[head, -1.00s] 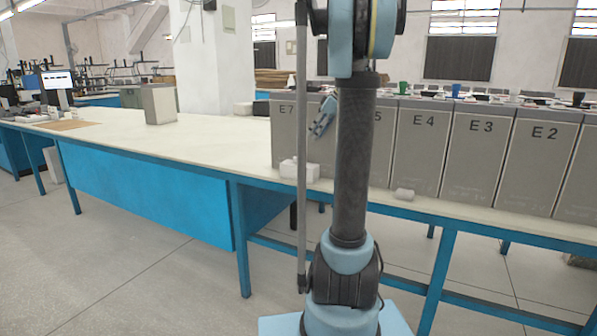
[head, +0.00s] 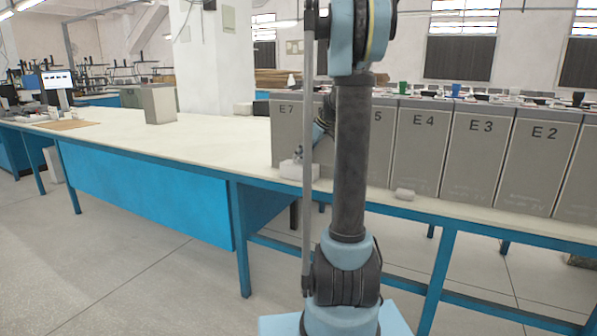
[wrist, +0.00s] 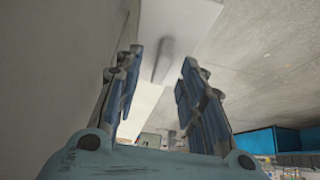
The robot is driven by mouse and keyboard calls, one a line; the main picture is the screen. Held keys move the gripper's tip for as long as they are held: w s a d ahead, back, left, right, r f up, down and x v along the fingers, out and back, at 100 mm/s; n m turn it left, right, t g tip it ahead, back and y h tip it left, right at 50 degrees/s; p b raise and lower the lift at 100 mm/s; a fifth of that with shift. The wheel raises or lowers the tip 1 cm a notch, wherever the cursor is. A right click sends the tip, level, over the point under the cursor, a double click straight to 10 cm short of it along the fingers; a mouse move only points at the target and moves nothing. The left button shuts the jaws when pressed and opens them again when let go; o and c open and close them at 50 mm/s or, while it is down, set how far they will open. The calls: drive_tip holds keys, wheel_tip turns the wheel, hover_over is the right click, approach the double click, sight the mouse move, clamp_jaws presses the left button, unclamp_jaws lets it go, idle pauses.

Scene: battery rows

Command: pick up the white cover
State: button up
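The white cover (head: 290,171) looks like a small white block at the bench's front edge, below the battery marked E7, in the head view. My arm hides part of it there. A white block-like surface, apparently the same cover (wrist: 190,25), fills the upper middle of the wrist view, just beyond my fingertips. My gripper (wrist: 162,56) is open, with a clear gap between its two blue-grey fingers and nothing held. In the head view my gripper (head: 301,154) is low, right at the cover's top; contact cannot be told.
A row of grey batteries (head: 417,150) stands close behind, with E7 (head: 286,130) beside my gripper. A small white cylinder (head: 404,194) lies on the edge below E4. The bench top (head: 215,135) to the left is mostly clear, with a grey box (head: 160,104) farther off.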

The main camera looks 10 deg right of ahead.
drive_tip(key=shift+w+a+f, duration=0.1)
drive_tip(key=shift+a+f, duration=0.05)
drive_tip(key=shift+f, duration=0.05)
clamp_jaws()
